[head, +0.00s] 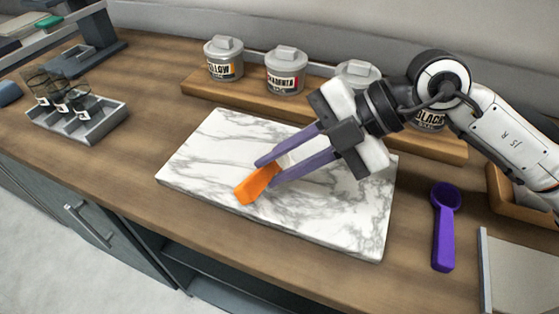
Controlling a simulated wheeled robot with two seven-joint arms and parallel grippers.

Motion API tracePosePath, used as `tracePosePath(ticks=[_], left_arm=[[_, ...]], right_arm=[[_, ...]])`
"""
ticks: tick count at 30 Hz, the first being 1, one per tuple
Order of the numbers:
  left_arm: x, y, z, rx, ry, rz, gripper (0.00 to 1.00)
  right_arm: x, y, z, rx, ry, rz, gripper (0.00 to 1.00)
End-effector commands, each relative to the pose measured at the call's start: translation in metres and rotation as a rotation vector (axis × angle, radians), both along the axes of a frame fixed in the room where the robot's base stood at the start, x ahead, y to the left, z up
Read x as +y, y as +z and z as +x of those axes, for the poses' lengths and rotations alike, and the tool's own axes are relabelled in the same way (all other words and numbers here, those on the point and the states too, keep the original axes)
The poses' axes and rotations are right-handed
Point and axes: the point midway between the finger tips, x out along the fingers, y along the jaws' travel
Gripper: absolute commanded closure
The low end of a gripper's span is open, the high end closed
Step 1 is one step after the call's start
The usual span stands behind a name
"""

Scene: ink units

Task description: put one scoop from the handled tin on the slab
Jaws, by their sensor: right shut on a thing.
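The white marble slab (205,150) with grey veins lies flat on the wooden counter. My right gripper (263,172) is over the slab, its two purple fingers shut on an orange tool (257,184). I cannot tell whether the tool touches the slab. Lidded grey tins stand in a row behind: one labelled yellow (223,60), one labelled magenta (286,72), a third (357,73) partly hidden by my gripper, and one labelled black (429,120) mostly hidden by my arm. I cannot tell which is the handled tin. A purple scoop (444,226) lies right of the slab. My left gripper is not in view.
The tins stand on a wooden rack (205,90). A grey tray (100,128) with small dark glass cups is at the left. A wooden box (505,210) and a pale panel (515,270) are at the right.

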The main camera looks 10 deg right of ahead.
Motion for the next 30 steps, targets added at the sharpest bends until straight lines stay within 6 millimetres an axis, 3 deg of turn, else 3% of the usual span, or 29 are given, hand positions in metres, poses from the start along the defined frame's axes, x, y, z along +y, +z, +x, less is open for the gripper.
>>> tracePosePath(ticks=[13,25,30], left_arm=[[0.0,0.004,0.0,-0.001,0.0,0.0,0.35],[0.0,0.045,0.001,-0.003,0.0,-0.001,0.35],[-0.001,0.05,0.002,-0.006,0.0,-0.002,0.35]], right_arm=[[-0.001,0.0,0.0,0.005,-0.001,-0.004,1.0],[0.0,0.046,0.0,0.001,0.0,-0.001,1.0],[0.0,0.051,0.0,0.001,0.0,-0.001,1.0]])
